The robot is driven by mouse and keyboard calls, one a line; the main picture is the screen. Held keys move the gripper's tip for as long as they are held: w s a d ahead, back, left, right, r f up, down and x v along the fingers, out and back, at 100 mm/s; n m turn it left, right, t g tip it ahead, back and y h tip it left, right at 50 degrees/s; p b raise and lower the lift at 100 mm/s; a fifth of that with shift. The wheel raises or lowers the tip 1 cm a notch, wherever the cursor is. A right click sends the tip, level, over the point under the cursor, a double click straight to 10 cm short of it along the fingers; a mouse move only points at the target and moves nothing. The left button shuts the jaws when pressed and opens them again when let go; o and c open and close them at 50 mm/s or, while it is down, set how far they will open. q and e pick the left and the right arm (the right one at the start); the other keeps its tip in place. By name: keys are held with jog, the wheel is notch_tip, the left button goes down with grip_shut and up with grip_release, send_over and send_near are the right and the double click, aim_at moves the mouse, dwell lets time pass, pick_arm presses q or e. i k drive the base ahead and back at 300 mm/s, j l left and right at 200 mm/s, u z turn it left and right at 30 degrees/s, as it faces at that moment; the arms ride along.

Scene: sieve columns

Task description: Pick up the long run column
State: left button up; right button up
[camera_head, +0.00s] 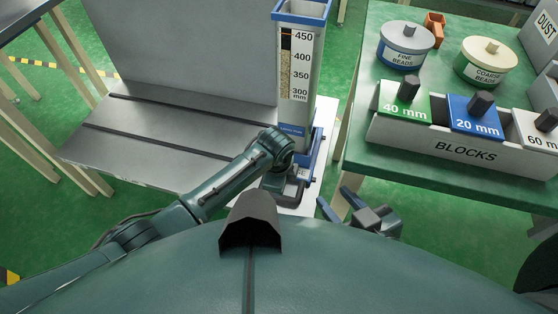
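A tall column (297,75) with a blue rim and a scale marked 300 to 450 mm stands upright at the top centre, against a grey panel. A dark and tan strip shows on its left side. I see no label that tells whether it is the long run column. My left arm reaches in from the left, and my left gripper (289,188) is low, by the column's base. Its fingers are mostly hidden, so its opening is unclear. My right gripper (339,203) is right of the base, its two fingers apart, with nothing visible between them.
A grey metal bench (150,140) with dark slots lies left of the column. Right, a green table (450,185) carries a BLOCKS tray (400,138) with 40 mm, 20 mm and 60 mm blocks, a fine beads jar (404,58) and a coarse beads jar (485,70).

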aim_at(301, 29)
jog(key=k, duration=1)
